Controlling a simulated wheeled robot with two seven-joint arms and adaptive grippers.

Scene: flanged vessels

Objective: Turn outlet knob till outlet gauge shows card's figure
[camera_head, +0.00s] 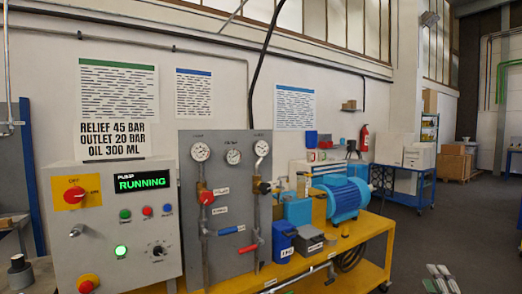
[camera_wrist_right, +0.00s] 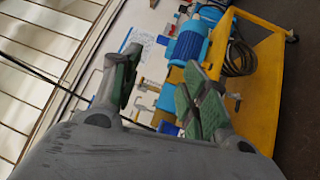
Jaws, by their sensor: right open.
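The white card (camera_head: 114,141) on the wall reads relief 45 bar, outlet 20 bar, oil 300 ml. Three round gauges, left (camera_head: 200,151), middle (camera_head: 233,157) and right (camera_head: 262,148), sit atop the grey panel (camera_head: 220,265). Their labels and needles are too small to read. A red knob (camera_head: 207,197) is below the left gauge and a dark knob (camera_head: 263,187) below the right one; I cannot tell which is the outlet knob. My right gripper (camera_head: 439,279) is open and empty, low at the right, far from the panel. In the wrist view its fingers (camera_wrist_right: 163,90) are apart.
A control cabinet (camera_head: 130,245) stands left of the panel, its display reading pump running. A blue motor (camera_head: 346,199), blue container (camera_head: 283,243) and grey box (camera_head: 309,241) sit on the yellow bench (camera_head: 372,232). A blue trolley (camera_head: 388,182) stands behind.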

